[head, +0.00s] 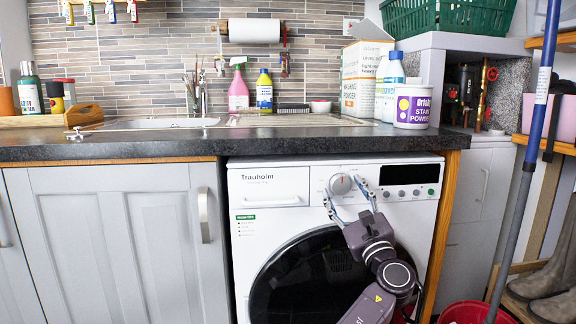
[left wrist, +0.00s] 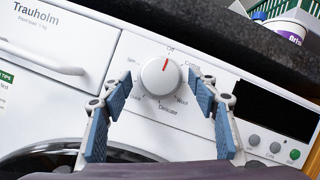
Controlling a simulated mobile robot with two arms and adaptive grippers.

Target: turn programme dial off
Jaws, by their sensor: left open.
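The white programme dial (head: 340,184) is on the upper front panel of the white Trauholm washing machine (head: 268,222). In the left wrist view the round dial (left wrist: 160,77) has a red mark that points up and slightly right, at or very near the "Off" label. Other labels, such as "Wool" and "Delicate", ring it. My left gripper (head: 346,193) is open in front of the panel, its fingers on either side of the dial. In the left wrist view the blue finger pads (left wrist: 160,95) show gaps to the dial. My right gripper is not in view.
A black display (head: 403,174) and buttons sit right of the dial, and the detergent drawer (head: 268,187) left of it. The dark worktop (head: 200,146) overhangs above. A blue pole (head: 530,150) and a red bucket (head: 472,313) stand at the right.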

